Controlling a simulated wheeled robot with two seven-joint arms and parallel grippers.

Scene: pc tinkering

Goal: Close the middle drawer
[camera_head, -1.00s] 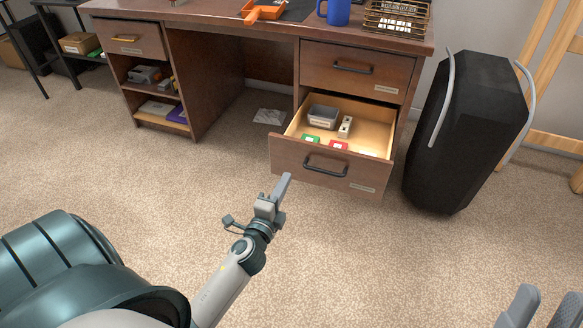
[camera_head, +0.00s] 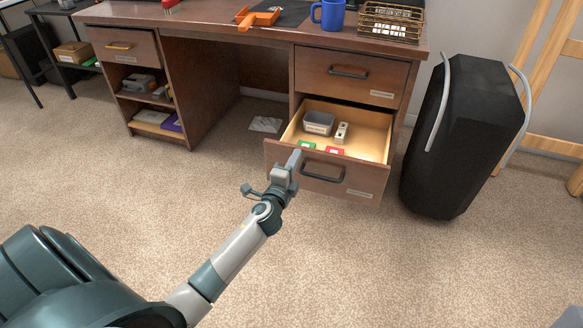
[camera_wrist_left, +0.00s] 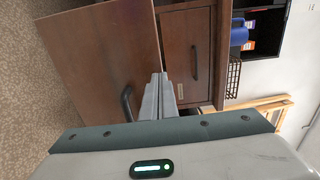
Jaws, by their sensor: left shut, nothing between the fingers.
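The open drawer (camera_head: 350,184) is the lower one on the desk's right side, pulled well out, with a black bar handle (camera_head: 323,172) on its brown front. Inside lie a grey bin (camera_head: 318,123), a small light box (camera_head: 341,131), and green and red items near the front. My left gripper (camera_head: 296,158) is shut and empty at the left part of the drawer front; whether it touches cannot be told. In the left wrist view the shut fingers (camera_wrist_left: 159,92) point at the drawer front (camera_wrist_left: 103,60), beside its handle (camera_wrist_left: 127,103). My right gripper is not identifiable in view.
The drawer above (camera_head: 352,75) is closed. A tall black case (camera_head: 462,135) with grey handles stands right of the desk. A blue mug (camera_head: 331,14) and a wire basket (camera_head: 391,20) are on the desktop. Carpet in front of the desk is clear.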

